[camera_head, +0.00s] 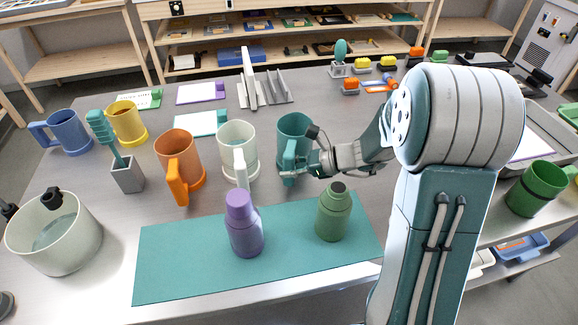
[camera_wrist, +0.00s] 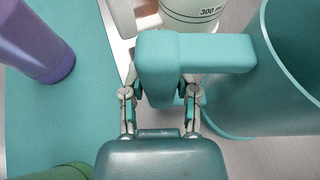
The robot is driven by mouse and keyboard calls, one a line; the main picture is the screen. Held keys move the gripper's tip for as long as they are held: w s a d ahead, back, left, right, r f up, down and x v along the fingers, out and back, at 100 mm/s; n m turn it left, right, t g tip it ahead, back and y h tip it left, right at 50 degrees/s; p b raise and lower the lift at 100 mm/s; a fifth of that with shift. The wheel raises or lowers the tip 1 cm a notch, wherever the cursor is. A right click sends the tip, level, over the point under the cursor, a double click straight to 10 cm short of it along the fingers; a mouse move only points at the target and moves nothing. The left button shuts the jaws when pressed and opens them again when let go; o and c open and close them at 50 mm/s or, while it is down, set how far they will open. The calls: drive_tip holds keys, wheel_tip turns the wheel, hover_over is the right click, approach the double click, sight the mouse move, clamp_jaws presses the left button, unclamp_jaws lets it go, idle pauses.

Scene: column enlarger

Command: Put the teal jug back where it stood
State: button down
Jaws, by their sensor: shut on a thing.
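The teal jug (camera_head: 294,128) stands upright behind the teal mat, to the right of the white jug, in the head view. Its handle points toward the front. My gripper (camera_head: 303,166) is at the jug's handle from the right. In the wrist view my gripper (camera_wrist: 161,98) has its two fingers on either side of the teal handle (camera_wrist: 180,52), shut on it. The jug's body (camera_wrist: 265,85) fills the right of that view. I cannot tell whether its base touches the table.
The white jug (camera_head: 238,147) is close on the left, then an orange jug (camera_head: 178,155). A purple bottle (camera_head: 243,228) and a green bottle (camera_head: 333,215) stand on the teal mat (camera_head: 185,262) in front. A grey slotted rack (camera_head: 277,92) stands behind.

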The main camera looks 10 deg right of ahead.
drive_tip(key=shift+c, duration=1.4)
unclamp_jaws()
drive_tip(key=shift+d, duration=0.1)
drive_tip(key=v, duration=0.8)
idle(0.7)
drive_tip(key=v, duration=1.1)
drive_tip(key=shift+s+d+r, duration=0.15)
drive_tip(key=shift+s+d, duration=0.05)
drive_tip(key=shift+d, duration=0.15)
